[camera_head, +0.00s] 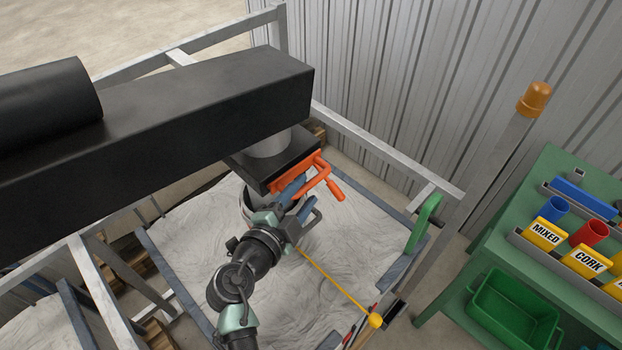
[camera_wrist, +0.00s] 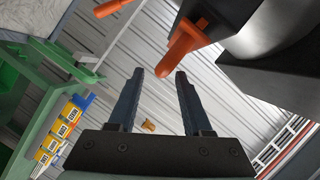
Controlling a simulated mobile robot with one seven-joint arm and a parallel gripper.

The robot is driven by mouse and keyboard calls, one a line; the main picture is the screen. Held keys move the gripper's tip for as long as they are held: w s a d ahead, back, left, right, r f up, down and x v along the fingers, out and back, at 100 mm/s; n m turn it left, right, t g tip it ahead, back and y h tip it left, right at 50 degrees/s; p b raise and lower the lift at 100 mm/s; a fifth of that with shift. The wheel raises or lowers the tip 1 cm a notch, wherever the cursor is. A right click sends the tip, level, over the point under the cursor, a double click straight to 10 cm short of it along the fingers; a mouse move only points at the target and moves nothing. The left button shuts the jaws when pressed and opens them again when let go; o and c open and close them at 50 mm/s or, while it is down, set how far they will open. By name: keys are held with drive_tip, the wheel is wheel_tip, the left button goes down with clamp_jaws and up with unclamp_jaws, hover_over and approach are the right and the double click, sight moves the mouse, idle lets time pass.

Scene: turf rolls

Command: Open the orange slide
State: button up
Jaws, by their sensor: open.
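The orange slide (camera_head: 297,172) sits at the end of the black spout box under the dark beam, with an orange bar handle (camera_head: 336,190) sticking out to the right. My gripper (camera_head: 298,186) is right beside and under the orange parts. A thick orange rod (camera_wrist: 184,58) of the slide is just beyond the right fingertip, and another orange piece (camera_wrist: 113,8) shows at the top. Whether a finger touches the slide I cannot tell.
Below lies a white bulk bag (camera_head: 190,235) in a metal frame (camera_head: 360,140). A yellow ball (camera_head: 375,320) hangs on a yellow line, and a green handle (camera_head: 425,222) is at right. A green bench (camera_head: 470,240) with labelled bins stands farther right.

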sight(308, 190)
drive_tip(key=shift+x, duration=1.95)
drive_tip(key=shift+c, duration=0.2)
clamp_jaws()
